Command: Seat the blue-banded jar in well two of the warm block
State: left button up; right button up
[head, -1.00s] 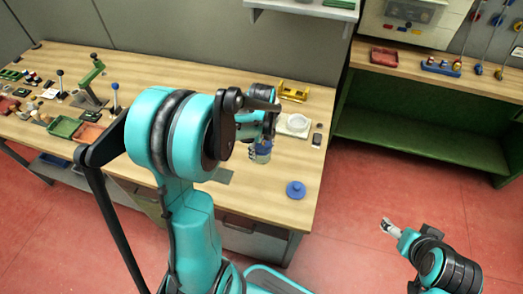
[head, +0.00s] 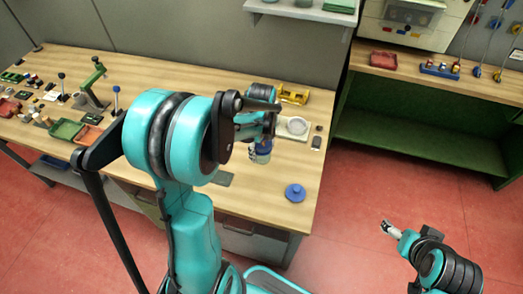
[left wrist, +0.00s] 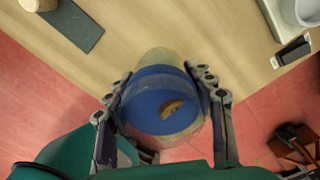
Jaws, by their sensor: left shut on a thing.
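The blue-banded jar (left wrist: 163,103) is between the fingers of my left gripper (left wrist: 163,108) in the left wrist view. Its blue part and a small brown patch show through the glass. In the head view the jar (head: 260,154) hangs below my left gripper (head: 262,141), near the workbench's right end; I cannot tell whether it touches the top. The left gripper is shut on it. My right gripper (head: 388,228) is off to the right over the floor, away from the benches; its jaws are too small to read. I cannot make out the warm block or its wells with certainty.
A pale block with a round dish (head: 297,126) and a yellow stand (head: 293,95) are behind the jar. A blue knobbed lid (head: 295,193) lies near the front right edge. A dark flat pad (left wrist: 62,24) lies on the wood. Trays and tools crowd the left.

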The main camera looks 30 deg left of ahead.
pick_arm(q)
jog(key=w+d, duration=0.2)
jog(key=w, duration=2.2)
jog(key=shift+w+d, duration=0.25)
jog(key=shift+d, duration=0.15)
dwell(1.6)
jog(key=shift+f+b, duration=1.15)
jog(key=shift+f, duration=1)
dwell(1.4)
